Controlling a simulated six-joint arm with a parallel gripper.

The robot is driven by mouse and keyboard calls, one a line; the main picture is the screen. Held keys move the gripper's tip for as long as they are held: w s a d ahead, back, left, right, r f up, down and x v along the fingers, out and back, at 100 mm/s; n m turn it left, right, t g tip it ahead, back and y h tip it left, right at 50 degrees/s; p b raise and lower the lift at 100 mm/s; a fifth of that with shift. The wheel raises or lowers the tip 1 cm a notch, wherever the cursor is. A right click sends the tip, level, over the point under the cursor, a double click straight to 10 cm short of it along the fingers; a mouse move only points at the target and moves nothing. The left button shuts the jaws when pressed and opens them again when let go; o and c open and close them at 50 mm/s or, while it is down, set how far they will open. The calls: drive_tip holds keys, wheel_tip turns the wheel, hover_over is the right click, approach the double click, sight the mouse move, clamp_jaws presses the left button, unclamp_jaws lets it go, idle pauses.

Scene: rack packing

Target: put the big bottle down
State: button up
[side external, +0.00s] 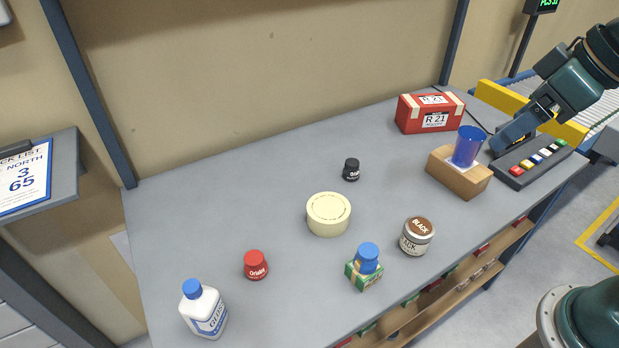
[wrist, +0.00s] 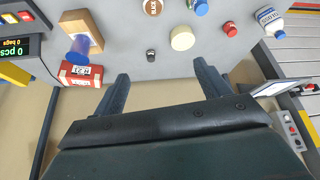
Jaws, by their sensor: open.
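The big bottle (side external: 205,312) is white with a blue cap and a blue-and-white label. It stands upright on the grey table near the front left corner in the side view. It also shows at the top right of the wrist view (wrist: 271,20). My gripper (side external: 508,134) is at the far right, above the table's right end and well apart from the bottle. In the wrist view my gripper (wrist: 163,80) has its two fingers spread, with nothing between them.
A wooden block with a blue cup (side external: 466,148), a red R 21 box (side external: 430,113) and a button panel (side external: 530,166) are near my gripper. A cream round tub (side external: 328,214), black jar (side external: 351,170), brown-lidded jar (side external: 416,236), red-capped jar (side external: 255,265) and blue-capped item (side external: 366,265) stand mid-table.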

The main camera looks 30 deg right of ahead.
drive_tip(key=s+d+f+m+h, duration=0.1)
drive_tip(key=s+d+f+m, duration=0.1)
drive_tip(key=s+d, duration=0.2)
drive_tip(key=shift+s+f+m, duration=0.25)
drive_tip(key=shift+s+m, duration=0.05)
drive_tip(key=shift+s, duration=0.95)
